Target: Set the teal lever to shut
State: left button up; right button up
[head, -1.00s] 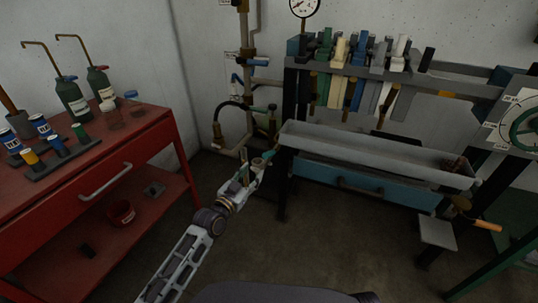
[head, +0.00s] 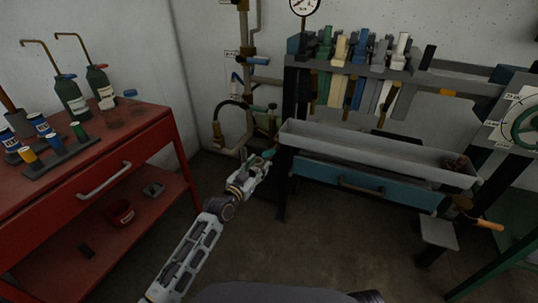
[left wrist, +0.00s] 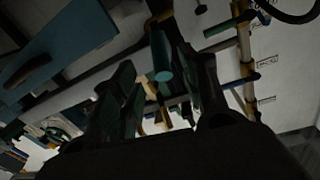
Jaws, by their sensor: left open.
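The teal lever (head: 269,153) is low on the pipework by the back wall, left of the trough stand. In the head view only a small part shows at the tip of my left gripper (head: 262,163). In the left wrist view the teal lever (left wrist: 162,58) appears as a rounded bar between the two dark fingers of my left gripper (left wrist: 160,92). The fingers are apart, with a gap on both sides of the bar. I cannot tell how deep the bar sits between them. My right gripper is out of view.
The trough stand (head: 375,152) with a blue drawer (head: 362,185) is close on the right of my left gripper. Brown pipes (head: 247,95) with other handles rise above it. A red bench (head: 150,122) with bottles stands left. The floor between is clear.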

aim_at(265, 157)
pick_arm(q)
jog(key=shift+b+x, duration=0.65)
jog(key=shift+x, duration=2.3)
jog(key=shift+b+x, duration=0.3)
jog(key=shift+x, duration=0.65)
jog(key=shift+w+d, duration=0.35)
jog(key=shift+w, duration=0.25)
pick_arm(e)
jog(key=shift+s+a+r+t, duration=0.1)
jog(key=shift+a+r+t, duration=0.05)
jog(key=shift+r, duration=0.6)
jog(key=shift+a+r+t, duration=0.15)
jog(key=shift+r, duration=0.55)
pick_arm(q)
grip_shut()
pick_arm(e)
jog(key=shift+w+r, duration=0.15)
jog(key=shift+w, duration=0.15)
